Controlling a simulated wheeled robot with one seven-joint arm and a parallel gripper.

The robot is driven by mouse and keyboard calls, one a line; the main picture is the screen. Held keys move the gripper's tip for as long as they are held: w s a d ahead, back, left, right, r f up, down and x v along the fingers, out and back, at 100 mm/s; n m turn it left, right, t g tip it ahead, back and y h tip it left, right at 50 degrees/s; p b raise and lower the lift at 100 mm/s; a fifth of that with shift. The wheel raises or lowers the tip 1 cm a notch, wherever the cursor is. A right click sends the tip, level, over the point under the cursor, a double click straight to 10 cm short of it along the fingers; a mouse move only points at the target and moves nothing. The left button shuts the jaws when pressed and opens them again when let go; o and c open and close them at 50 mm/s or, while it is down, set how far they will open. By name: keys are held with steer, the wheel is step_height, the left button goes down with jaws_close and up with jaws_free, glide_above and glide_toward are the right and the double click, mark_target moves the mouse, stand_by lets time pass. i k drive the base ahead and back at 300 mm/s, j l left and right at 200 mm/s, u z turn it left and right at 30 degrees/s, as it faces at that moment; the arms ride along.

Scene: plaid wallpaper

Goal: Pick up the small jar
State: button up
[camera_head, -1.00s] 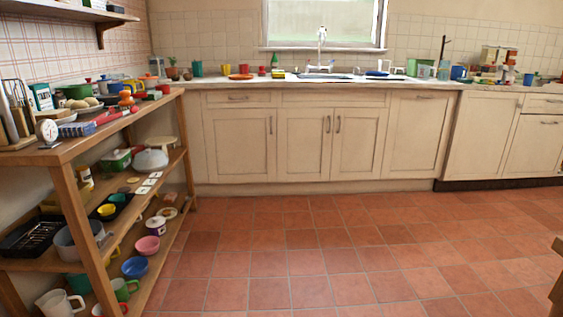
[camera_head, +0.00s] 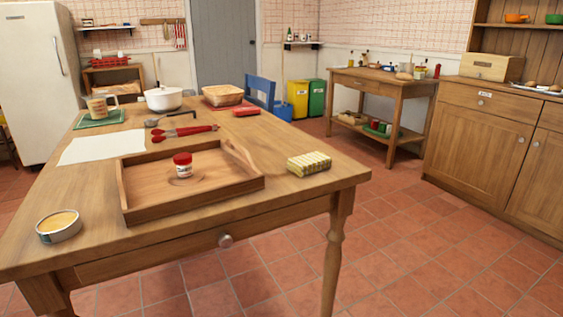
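The small jar (camera_head: 183,166) has a red lid and a pale body with a red-marked label. My gripper does not show in the head view.
On the table are a round tin (camera_head: 59,227), a yellow checked block (camera_head: 309,163), red-handled tongs (camera_head: 186,132), white paper (camera_head: 103,147), a measuring jug (camera_head: 99,105) and a white pot (camera_head: 163,98). Open tiled floor (camera_head: 400,235) lies right of the table.

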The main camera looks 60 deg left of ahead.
mark_target(183, 161)
steer(key=u, duration=2.75)
